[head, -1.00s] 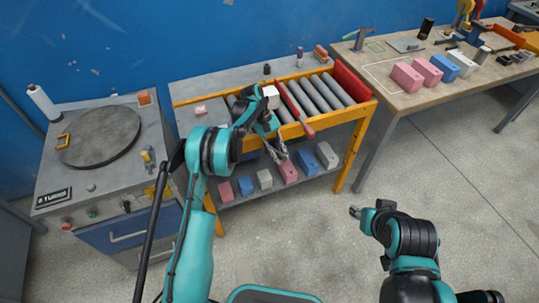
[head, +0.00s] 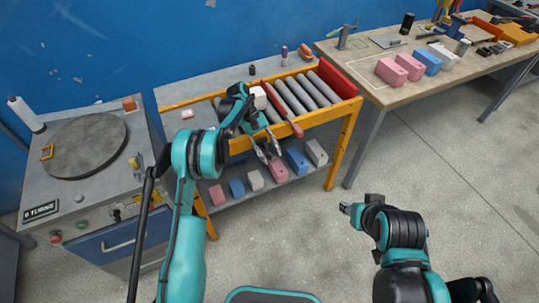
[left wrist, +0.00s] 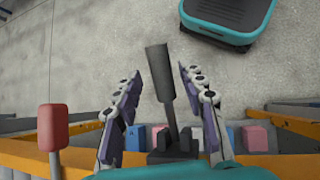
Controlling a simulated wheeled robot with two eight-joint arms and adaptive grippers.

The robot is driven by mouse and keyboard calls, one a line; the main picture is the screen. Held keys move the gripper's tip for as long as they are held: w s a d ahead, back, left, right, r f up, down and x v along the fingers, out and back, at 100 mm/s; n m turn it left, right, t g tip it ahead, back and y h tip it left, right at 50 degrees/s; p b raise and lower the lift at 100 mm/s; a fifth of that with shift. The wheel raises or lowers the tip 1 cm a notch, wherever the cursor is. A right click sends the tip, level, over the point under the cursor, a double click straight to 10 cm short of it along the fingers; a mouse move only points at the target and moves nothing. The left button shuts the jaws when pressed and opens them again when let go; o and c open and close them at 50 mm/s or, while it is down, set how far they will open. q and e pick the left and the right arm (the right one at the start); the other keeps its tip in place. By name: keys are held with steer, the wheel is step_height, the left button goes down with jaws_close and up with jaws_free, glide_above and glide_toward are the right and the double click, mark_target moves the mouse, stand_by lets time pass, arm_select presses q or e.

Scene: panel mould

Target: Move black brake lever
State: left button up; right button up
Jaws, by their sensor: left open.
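The black brake lever (left wrist: 160,72) stands up from a dark base (left wrist: 172,145) in the left wrist view, its thick grip between my two fingers. My left gripper (left wrist: 161,85) is open, one finger on each side of the lever with a visible gap to both. In the head view my left gripper (head: 268,148) is at the front rail of the orange roller conveyor (head: 335,112), and the black lever cannot be made out there. My right gripper (head: 346,209) is over the floor, away from the conveyor; its jaws are too small to read.
A red-handled lever (left wrist: 53,130) stands left of the black one in the left wrist view. Colored blocks sit on the shelf (head: 235,204) below the conveyor. A turntable (head: 85,147) stands left, a workbench (head: 380,88) right. The floor in front is clear.

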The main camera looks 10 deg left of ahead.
mark_target(270, 153)
arm_select(q)
step_height(270, 153, up, 9)
steer(key=shift+f, duration=0.15)
stand_by(0.7)
steer(key=shift+s+r, duration=0.1)
steer(key=shift+r, duration=0.15)
steer(key=s+a+r+m+t+y, duration=0.1)
steer(key=s+a+r+t+y, duration=0.15)
steer(key=s+r, duration=0.35)
steer(key=s+a+r+m+t+y, duration=0.1)
steer(key=s+a+r+m+t, duration=0.1)
steer(key=s+r+t, duration=0.35)
steer(key=s+a+f+m+t+y, duration=0.1)
steer(key=s+a+f+m+t, duration=0.1)
steer(key=s, duration=0.6)
steer(key=s+a+f+m+t+y, duration=0.1)
steer(key=s+a, duration=0.3)
steer(key=s, duration=0.5)
steer(key=shift+f+m+t+y, duration=0.35)
steer(key=shift+f+m+t, duration=0.1)
steer(key=shift+t, duration=0.25)
